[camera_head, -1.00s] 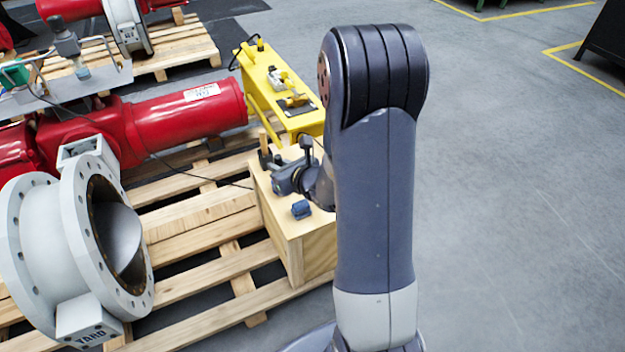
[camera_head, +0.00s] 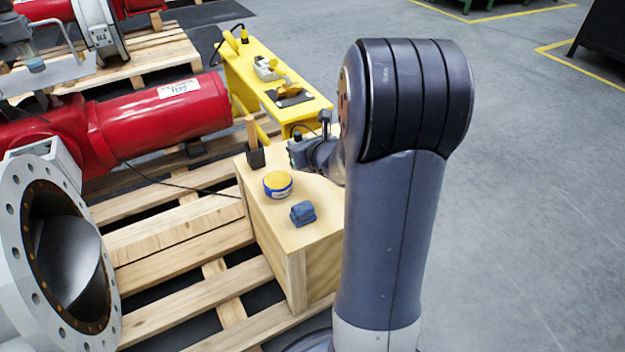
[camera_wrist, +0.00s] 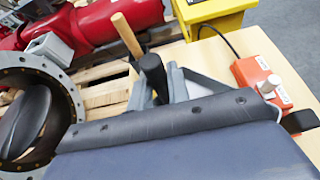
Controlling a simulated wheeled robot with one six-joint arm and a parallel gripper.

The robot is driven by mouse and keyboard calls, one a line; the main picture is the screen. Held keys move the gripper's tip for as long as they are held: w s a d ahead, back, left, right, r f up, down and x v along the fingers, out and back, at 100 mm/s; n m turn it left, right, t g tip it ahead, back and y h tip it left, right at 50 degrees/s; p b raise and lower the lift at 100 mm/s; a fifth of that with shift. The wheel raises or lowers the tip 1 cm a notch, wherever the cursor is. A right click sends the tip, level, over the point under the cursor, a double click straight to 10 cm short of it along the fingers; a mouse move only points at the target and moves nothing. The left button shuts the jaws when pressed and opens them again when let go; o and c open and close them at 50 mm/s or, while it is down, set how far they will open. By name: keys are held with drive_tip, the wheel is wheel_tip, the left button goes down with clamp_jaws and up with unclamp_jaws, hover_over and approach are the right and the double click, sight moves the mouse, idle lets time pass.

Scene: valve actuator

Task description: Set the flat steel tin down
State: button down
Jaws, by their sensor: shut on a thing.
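My gripper (camera_head: 299,156) is over the far part of the wooden box (camera_head: 272,233), partly hidden by my arm. In the wrist view, my gripper's grey fingers (camera_wrist: 168,84) show beyond the dark wrist cover, beside an upright black cylinder. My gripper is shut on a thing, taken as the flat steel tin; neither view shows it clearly. A round yellow-and-blue tin (camera_head: 278,184) rests on the box top, left of and nearer than my gripper, apart from it.
A blue block (camera_head: 302,213) and a wooden-handled tool with a black base (camera_head: 255,157) stand on the box. A yellow case (camera_head: 262,75) stands behind. An orange box (camera_wrist: 262,80) shows right in the wrist view. Red actuators, a grey valve (camera_head: 30,240) and pallets are left.

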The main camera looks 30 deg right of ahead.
wheel_tip(320, 180, down, 10)
drive_tip(key=b, duration=0.4)
drive_tip(key=shift+f, duration=0.1)
drive_tip(key=c, duration=1.3)
unclamp_jaws()
drive_tip(key=shift+c, duration=0.2)
